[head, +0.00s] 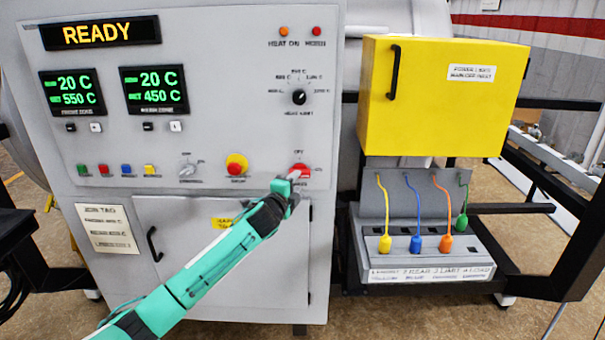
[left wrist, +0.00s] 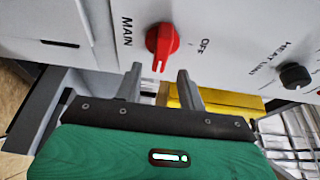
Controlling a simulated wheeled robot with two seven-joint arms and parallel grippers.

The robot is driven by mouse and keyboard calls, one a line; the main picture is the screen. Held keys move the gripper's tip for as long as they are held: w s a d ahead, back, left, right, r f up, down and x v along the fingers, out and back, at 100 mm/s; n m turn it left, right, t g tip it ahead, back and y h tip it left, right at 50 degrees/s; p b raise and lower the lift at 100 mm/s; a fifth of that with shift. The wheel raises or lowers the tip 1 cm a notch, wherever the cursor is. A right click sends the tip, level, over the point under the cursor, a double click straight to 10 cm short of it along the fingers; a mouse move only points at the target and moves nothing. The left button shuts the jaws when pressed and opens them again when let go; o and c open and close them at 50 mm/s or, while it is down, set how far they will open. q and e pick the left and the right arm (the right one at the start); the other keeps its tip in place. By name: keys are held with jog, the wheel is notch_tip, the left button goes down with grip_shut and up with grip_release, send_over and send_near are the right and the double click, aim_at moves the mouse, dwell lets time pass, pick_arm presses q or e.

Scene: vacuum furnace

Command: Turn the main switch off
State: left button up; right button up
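The main switch (head: 301,169) is a red rotary knob at the lower right of the grey control panel, with small lettering above and beside it. In the left wrist view the red knob (left wrist: 162,41) sits between the words MAIN and OFF, its grip bar pointing down toward my fingers and not at OFF. My left gripper (head: 290,180) is just in front of the knob, partly covering its lower left. In the left wrist view the left gripper (left wrist: 160,74) has its fingers apart, one on either side below the knob's bar, with nothing held. My right gripper is not in view.
A red-and-yellow stop button (head: 236,164) and a grey selector (head: 188,170) are left of the switch. A black dial (head: 299,97) is above it. A yellow box (head: 440,95) stands to the right, above colored plugs on a grey stand. Displays read READY.

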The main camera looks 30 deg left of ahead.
aim_at(302, 176)
pick_arm(q)
jog(key=shift+w+a+p, duration=0.25)
jog(key=shift+w+p, duration=0.05)
jog(key=shift+w, duration=1.1)
jog(key=shift+w+a+p, duration=0.2)
jog(key=shift+w+p, duration=0.05)
jog(key=shift+w, duration=1.1)
jog(key=shift+c, duration=0.2)
grip_shut()
